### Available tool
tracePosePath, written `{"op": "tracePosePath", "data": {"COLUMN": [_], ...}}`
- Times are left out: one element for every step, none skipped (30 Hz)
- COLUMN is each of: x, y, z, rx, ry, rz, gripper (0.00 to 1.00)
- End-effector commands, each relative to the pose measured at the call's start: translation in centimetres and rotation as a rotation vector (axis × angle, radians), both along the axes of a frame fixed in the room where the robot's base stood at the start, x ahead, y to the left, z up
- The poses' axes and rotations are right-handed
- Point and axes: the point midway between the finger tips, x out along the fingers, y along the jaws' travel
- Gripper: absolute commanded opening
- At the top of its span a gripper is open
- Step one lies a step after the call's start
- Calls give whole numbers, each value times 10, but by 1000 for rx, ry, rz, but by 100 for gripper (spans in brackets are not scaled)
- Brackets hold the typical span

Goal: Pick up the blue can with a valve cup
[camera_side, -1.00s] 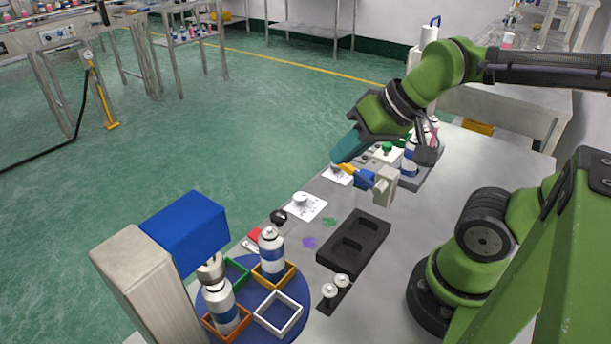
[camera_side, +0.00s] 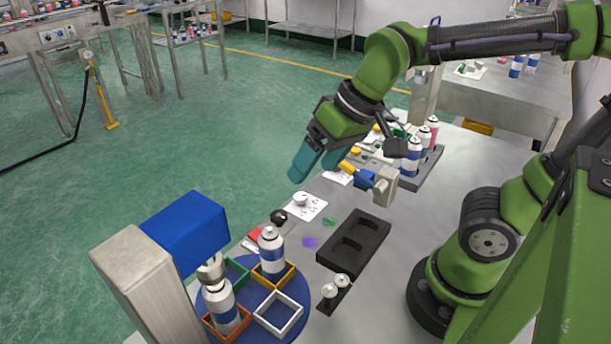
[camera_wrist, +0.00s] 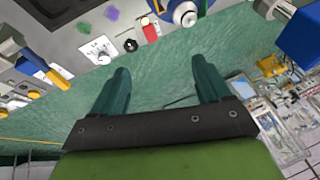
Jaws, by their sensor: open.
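A white can with a blue band (camera_side: 271,252) stands upright in the yellow square frame on the blue round turntable (camera_side: 296,319). A second such can (camera_side: 221,306) stands in the orange frame under the crimping head. Two small valve cups (camera_side: 335,285) sit on a dark strip right of the turntable. In the wrist view a can (camera_wrist: 186,12) is seen from above at the top edge. My gripper (camera_side: 308,170) is open and empty, in the air beyond the table's far edge; its two teal fingers also show in the wrist view (camera_wrist: 162,85).
The blue and steel crimper (camera_side: 185,235) rises beside the turntable. A black tray (camera_side: 354,243) with recesses lies mid-table. A grey rack (camera_side: 424,168) with several blue-banded and pink cans stands at the back. A blue and grey device (camera_side: 376,183) stands near my gripper.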

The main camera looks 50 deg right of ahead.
Motion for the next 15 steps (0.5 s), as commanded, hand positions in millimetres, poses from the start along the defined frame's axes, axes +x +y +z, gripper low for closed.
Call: {"op": "tracePosePath", "data": {"x": [9, 13, 19, 22, 26, 30, 33, 35, 38, 40, 42, 43, 43, 43, 41], "y": [17, 25, 36, 45, 52, 61, 68, 74, 80, 84, 86, 86, 85, 83, 82], "z": [-1, -1, -1, -1, -1, -1, -1, 0, 1, 3, 5, 10, 13, 17, 17], "rx": [-33, -56, -86, -110, -133, -163, -185, -206, -231, -249, -263, -274, -278, -282, -285], "ry": [58, 88, 130, 160, 188, 223, 248, 271, 299, 316, 329, 343, 349, 351, 361], "rz": [70, 107, 154, 186, 217, 253, 276, 299, 319, 332, 338, 337, 335, 334, 332], "gripper": [77, 77, 77, 77, 77, 77, 77, 77, 77, 77, 77, 77, 77, 77, 77]}}
